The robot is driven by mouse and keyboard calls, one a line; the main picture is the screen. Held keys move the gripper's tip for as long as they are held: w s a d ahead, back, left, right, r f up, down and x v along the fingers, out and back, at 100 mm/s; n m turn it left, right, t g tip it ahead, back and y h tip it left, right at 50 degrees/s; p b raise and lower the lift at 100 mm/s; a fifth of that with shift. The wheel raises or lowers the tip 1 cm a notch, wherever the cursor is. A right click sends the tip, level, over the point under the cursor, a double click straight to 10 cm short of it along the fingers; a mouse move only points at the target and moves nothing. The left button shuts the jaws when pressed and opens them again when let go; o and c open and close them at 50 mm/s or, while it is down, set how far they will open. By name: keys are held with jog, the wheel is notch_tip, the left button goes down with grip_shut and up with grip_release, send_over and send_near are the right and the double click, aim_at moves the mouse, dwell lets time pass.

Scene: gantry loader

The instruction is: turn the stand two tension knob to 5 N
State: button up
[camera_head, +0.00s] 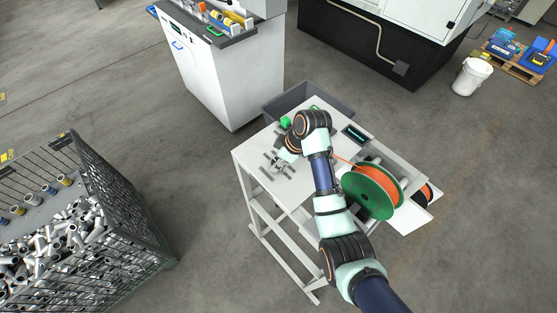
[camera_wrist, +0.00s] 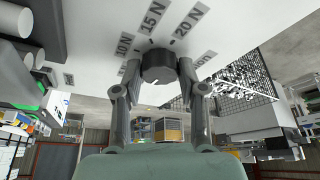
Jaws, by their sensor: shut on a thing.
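In the wrist view the dark round tension knob (camera_wrist: 158,62) sits on a white panel (camera_wrist: 95,20). My gripper (camera_wrist: 159,76) is shut on it, with one finger on each side. I cannot tell where the knob points. In the head view my gripper (camera_head: 285,157) is over the white stand (camera_head: 258,152), and my arm hides the knob.
A spool of orange line with green flanges (camera_head: 366,193) is on the stand's right side. A small dark display (camera_head: 355,134) lies on its top. A grey bin (camera_head: 343,103) is behind. A mesh crate of metal parts (camera_head: 135,222) stands left, with open floor between.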

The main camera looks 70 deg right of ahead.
jog(key=m, duration=0.2)
jog(key=m+h, duration=0.1)
jog(key=m, duration=0.1)
jog(key=shift+a+m+h, duration=0.1)
jog(key=shift+m+h, duration=0.2)
jog(key=shift+m+g+h, duration=0.5)
jog(key=shift+m+h, duration=0.2)
jog(key=shift+m, duration=1)
jog(key=o, duration=1.1)
jog(key=shift+a, duration=0.1)
jog(key=shift+o, duration=0.2)
jog(key=v, duration=0.7)
jog(key=shift+r, duration=0.25)
